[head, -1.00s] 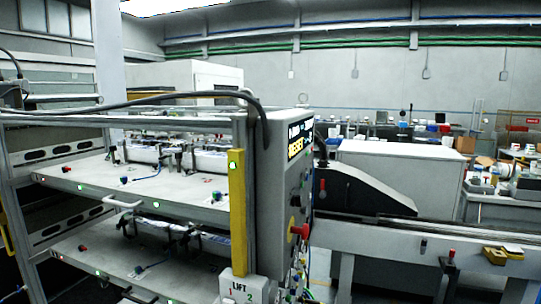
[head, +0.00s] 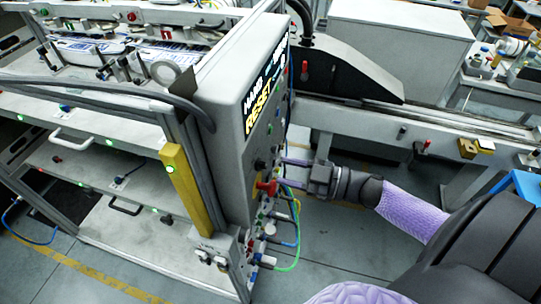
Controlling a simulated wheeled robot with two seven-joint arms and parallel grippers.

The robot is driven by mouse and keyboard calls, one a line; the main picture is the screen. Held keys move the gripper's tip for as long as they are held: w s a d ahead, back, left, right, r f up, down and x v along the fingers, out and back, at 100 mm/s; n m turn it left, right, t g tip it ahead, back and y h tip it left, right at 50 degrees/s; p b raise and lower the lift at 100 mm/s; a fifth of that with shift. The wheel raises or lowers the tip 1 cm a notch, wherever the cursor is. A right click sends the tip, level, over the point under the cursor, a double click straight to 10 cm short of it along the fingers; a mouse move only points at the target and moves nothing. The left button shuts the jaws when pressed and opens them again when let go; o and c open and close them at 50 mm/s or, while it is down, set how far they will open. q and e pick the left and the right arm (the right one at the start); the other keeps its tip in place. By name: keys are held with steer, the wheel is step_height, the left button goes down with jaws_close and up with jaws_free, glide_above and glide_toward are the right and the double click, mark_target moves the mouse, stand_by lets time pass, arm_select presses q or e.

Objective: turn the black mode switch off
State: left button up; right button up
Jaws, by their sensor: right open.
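The control panel (head: 240,92) is a grey box on the end of the rack, and its control face is seen at a steep slant. A small dark knob (head: 260,164) sits on that face above a red handle (head: 267,187). I cannot tell for sure whether this knob is the black mode switch, or how it is set. My right gripper (head: 286,174) comes in from the right, open and empty, with its fingers pointing at the panel face near the red handle. I cannot tell whether a fingertip touches anything. My left gripper is out of view.
Blue and green cables (head: 293,240) hang below the panel's controls. A yellow post (head: 186,190) stands at the rack's corner. A grey conveyor rail (head: 370,120) with a black guard (head: 350,72) runs behind my right arm. The floor to the right of the panel looks clear.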

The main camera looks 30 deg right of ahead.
mark_target(266, 165)
steer(key=x, duration=0.3)
steer(key=shift+w+d, duration=0.15)
steer(key=shift+d, duration=0.05)
steer(key=shift+w+a, duration=0.15)
steer(key=shift+a, duration=0.15)
jaws_close()
